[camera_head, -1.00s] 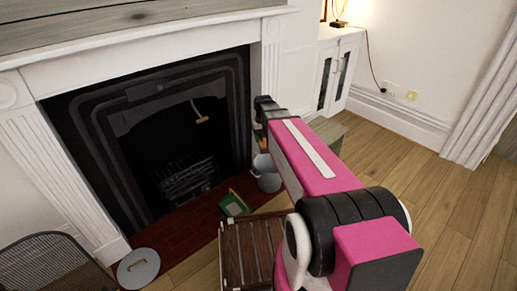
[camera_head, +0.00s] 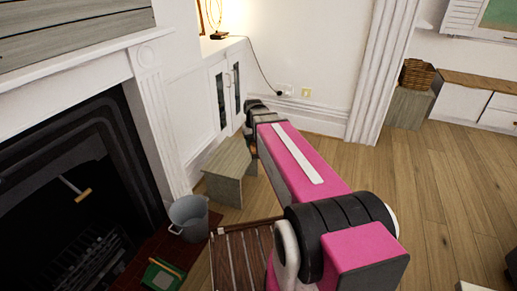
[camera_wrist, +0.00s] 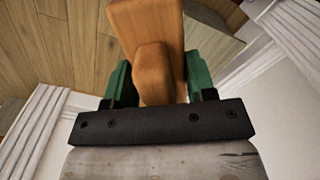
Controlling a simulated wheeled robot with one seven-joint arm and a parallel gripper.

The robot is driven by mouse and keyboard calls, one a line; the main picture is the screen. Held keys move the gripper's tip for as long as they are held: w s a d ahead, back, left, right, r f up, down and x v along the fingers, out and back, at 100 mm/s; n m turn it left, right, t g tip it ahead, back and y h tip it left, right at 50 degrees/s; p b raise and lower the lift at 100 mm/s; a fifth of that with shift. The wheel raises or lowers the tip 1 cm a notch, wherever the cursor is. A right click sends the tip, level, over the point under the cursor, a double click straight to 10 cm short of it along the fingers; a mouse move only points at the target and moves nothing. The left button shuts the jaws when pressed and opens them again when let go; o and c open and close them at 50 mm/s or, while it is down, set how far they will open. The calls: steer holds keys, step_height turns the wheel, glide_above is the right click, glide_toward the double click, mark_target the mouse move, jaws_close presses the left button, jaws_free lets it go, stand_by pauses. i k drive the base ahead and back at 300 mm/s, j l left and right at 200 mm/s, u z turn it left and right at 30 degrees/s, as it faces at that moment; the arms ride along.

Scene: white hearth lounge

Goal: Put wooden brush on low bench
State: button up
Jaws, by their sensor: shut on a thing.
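The wooden brush (camera_wrist: 158,60) is an orange-brown wooden block in the wrist view. My gripper (camera_wrist: 158,82) is shut on it, with a green finger on each side. The brush sticks out beyond the fingers, and its far end is cut by the picture's top. The low bench (camera_head: 229,172) is grey wood and stands on the floor left of my arm in the head view. Its top looks bare where I see it. In the head view, my pink arm reaches past the bench's right side, and the brush cannot be made out there.
A grey bucket (camera_head: 189,217) and a green box (camera_head: 163,274) stand by the fireplace at left. A slatted wooden piece (camera_head: 232,258) is near my arm. A white cabinet (camera_head: 224,95) is behind the bench. A wicker basket (camera_head: 416,74) is at the back right.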

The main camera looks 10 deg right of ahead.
mark_target(224, 167)
steer(key=i+l+z, duration=0.25)
steer(key=i+l, duration=0.15)
steer(key=i+l+u, duration=0.4)
steer(key=l+u, duration=0.25)
steer(key=i+l+u, duration=0.1)
steer(key=l+u, duration=0.2)
